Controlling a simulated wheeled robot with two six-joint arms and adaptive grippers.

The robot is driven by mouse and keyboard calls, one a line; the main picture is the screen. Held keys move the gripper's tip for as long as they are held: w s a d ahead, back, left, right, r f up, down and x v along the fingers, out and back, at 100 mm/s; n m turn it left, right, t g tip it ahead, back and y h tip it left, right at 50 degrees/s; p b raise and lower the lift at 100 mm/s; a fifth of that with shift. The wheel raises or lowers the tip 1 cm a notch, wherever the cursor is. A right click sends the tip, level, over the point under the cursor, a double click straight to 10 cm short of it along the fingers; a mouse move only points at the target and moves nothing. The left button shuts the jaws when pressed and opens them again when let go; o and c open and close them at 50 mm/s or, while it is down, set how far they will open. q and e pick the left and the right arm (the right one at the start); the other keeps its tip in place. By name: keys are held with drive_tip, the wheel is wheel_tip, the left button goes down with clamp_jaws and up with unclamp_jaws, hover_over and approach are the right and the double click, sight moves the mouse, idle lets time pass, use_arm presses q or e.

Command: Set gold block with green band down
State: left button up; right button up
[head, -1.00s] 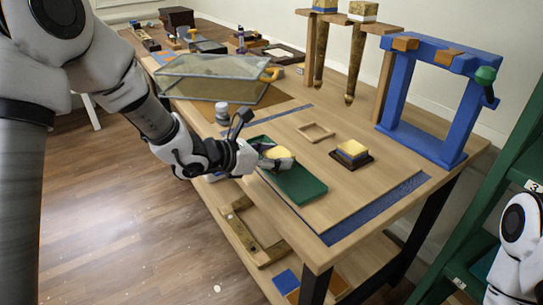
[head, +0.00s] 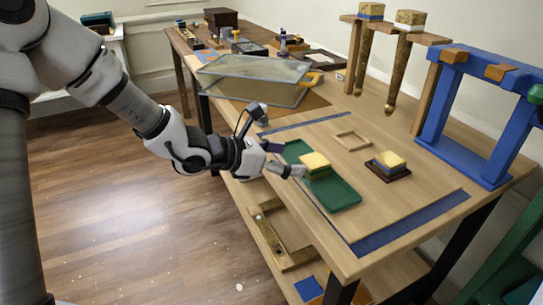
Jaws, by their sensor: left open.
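The gold block with a green band (head: 315,163) sits on the green tray (head: 338,194) near the table's front edge. My left gripper (head: 290,165) is open just left of the block, with its fingers close to the block's side. I cannot tell whether a finger still touches it. A second gold block, with a blue band (head: 389,160), rests on a small dark base to the right. My right gripper is not in view.
A thin wooden frame (head: 352,141) lies flat behind the tray. A glass case (head: 255,78) stands further back left. A blue stand (head: 440,110) and a wooden rack (head: 430,38) holding blocks rise at the right.

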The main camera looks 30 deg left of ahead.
use_arm(q)
drive_tip(key=v, duration=0.5)
drive_tip(key=s+a+f+m+g+y, duration=0.1)
drive_tip(key=s+f+m+g+y, duration=0.25)
drive_tip(key=s+f+m, duration=0.7)
drive_tip(key=s+a+f+m+g+y, duration=0.25)
drive_tip(key=s+f+m+g, duration=0.2)
drive_tip(key=f, duration=1.05)
drive_tip(key=s+a+f+m+g+y, duration=0.1)
drive_tip(key=s+f+m+g+y, duration=0.25)
drive_tip(key=s+f+m, duration=0.65)
drive_tip(key=s+d+f+m+h, duration=0.1)
drive_tip(key=d+f+m, duration=0.2)
drive_tip(key=d+f, duration=0.1)
drive_tip(key=shift+f+t, duration=0.35)
drive_tip(key=shift+f, duration=0.5)
wheel_tip(320, 180, up, 15)
drive_tip(key=p, duration=1.5)
drive_tip(key=shift+r, duration=0.25)
drive_tip(key=shift+d, duration=0.15)
